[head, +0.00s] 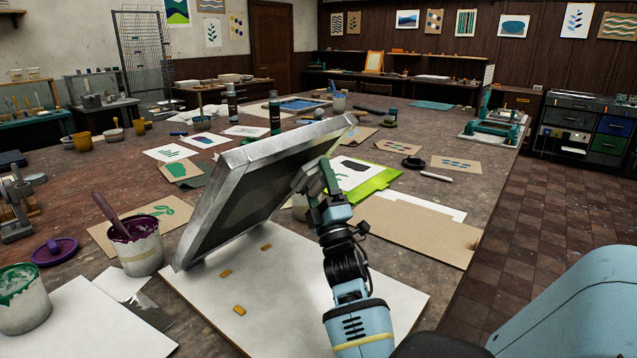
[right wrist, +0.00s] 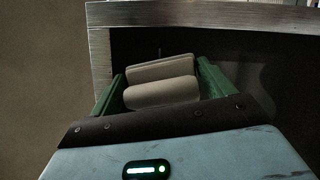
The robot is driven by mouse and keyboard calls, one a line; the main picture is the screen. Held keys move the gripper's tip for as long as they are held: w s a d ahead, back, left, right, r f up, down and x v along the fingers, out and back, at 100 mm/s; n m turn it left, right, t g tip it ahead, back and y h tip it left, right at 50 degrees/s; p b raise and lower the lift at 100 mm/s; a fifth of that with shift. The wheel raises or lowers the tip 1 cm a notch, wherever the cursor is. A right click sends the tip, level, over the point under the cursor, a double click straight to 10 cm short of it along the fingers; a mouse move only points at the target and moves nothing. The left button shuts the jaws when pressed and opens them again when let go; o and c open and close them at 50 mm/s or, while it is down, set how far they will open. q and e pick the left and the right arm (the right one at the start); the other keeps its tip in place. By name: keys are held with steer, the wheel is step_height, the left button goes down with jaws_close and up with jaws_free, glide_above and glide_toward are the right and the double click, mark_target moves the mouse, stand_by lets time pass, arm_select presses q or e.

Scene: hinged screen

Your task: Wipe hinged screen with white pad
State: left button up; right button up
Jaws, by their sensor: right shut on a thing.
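The hinged screen (head: 236,205) stands tilted up over a white base board (head: 330,285) in the head view. Its metal frame and dark mesh show. My right gripper (head: 318,183) is in front of the screen's right side, near its underside. It is shut on the white pad (right wrist: 160,85), which shows pale grey between the green fingers in the right wrist view. The pad is close to the screen's dark mesh (right wrist: 215,65); I cannot tell whether they touch. In the head view the pad is mostly hidden by the fingers. My left gripper is not in view.
A pot of purple ink (head: 138,250) with a stirrer and a pot of green ink (head: 22,300) stand left of the screen. Printed cards and a green-edged sheet (head: 370,185) lie behind the gripper. Small tan tabs (head: 239,310) lie on the board.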

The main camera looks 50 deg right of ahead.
mark_target(305, 183)
steer(key=shift+w+r, duration=0.4)
steer(key=shift+r, duration=0.05)
stand_by(1.1)
steer(key=shift+a, duration=0.1)
steer(key=shift+s+a, duration=0.1)
steer(key=shift+a, duration=1.35)
steer(key=shift+a, duration=0.1)
steer(key=shift+s+a, duration=0.1)
steer(key=shift+a, duration=1.35)
steer(key=shift+s+a, duration=0.15)
steer(key=shift+a, duration=1.25)
steer(key=shift+d, duration=0.1)
